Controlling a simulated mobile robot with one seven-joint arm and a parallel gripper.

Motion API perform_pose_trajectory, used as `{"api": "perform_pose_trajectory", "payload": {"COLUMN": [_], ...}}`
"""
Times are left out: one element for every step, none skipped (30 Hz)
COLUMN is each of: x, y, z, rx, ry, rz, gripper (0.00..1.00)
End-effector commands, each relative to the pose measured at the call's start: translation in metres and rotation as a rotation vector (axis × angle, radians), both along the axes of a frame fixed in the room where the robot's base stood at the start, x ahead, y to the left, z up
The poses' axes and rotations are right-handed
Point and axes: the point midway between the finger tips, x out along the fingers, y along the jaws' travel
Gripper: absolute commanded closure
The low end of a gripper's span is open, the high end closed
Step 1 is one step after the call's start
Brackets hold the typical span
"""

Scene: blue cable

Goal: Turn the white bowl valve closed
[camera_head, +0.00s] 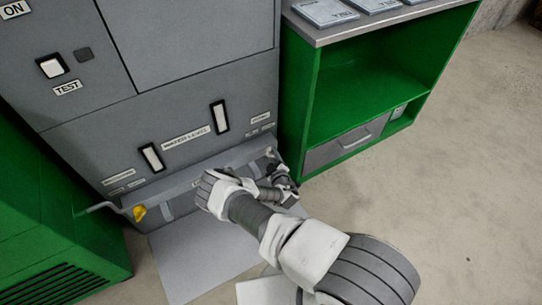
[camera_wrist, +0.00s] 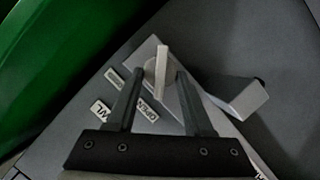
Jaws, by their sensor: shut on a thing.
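The white valve (camera_wrist: 161,64) shows in the wrist view as a pale upright handle on a round base, set on the grey panel. My gripper (camera_wrist: 160,76) has one dark finger on each side of this handle and is shut on it. In the head view my arm reaches down to the lower right of the grey cabinet (camera_head: 190,100). The valve cannot be made out clearly there behind my arm and wrist.
A yellow valve (camera_head: 139,213) is at the cabinet's lower left, by a bent pipe. In the wrist view a light block (camera_wrist: 243,99) sticks out right of my fingers. A green shelf unit (camera_head: 365,95) stands close on the right. Open floor (camera_head: 440,210) lies further right.

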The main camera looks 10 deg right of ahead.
Motion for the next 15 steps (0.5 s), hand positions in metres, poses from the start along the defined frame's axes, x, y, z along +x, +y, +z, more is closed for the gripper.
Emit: {"api": "perform_pose_trajectory", "payload": {"x": [0.0012,0.0013,0.0014,0.0014,0.0015,0.0016,0.0016,0.0019,0.0022,0.0023,0.0025,0.0029,0.0029,0.0028,0.0030], "y": [-0.0013,-0.0011,-0.0018,-0.0023,-0.0028,-0.0036,-0.0034,-0.0041,-0.0048,-0.0049,-0.0057,-0.0060,-0.0060,-0.0067,-0.0073], "z": [0.0039,0.0043,0.0050,0.0053,0.0058,0.0062,0.0064,0.0070,0.0073,0.0074,0.0076,0.0078,0.0076,0.0074,0.0072], "rx": [0.024,0.038,0.062,0.081,0.101,0.131,0.154,0.179,0.212,0.240,0.266,0.303,0.330,0.357,0.394], "ry": [0.005,0.009,0.016,0.023,0.030,0.039,0.047,0.054,0.065,0.073,0.082,0.092,0.102,0.111,0.122], "rz": [-0.003,-0.003,-0.004,-0.005,-0.005,-0.006,-0.005,-0.006,-0.006,-0.007,-0.007,-0.006,-0.006,-0.005,-0.006], "gripper": [1.00,1.00,1.00,1.00,1.00,1.00,1.00,1.00,1.00,1.00,1.00,1.00,1.00,1.00,1.00]}}
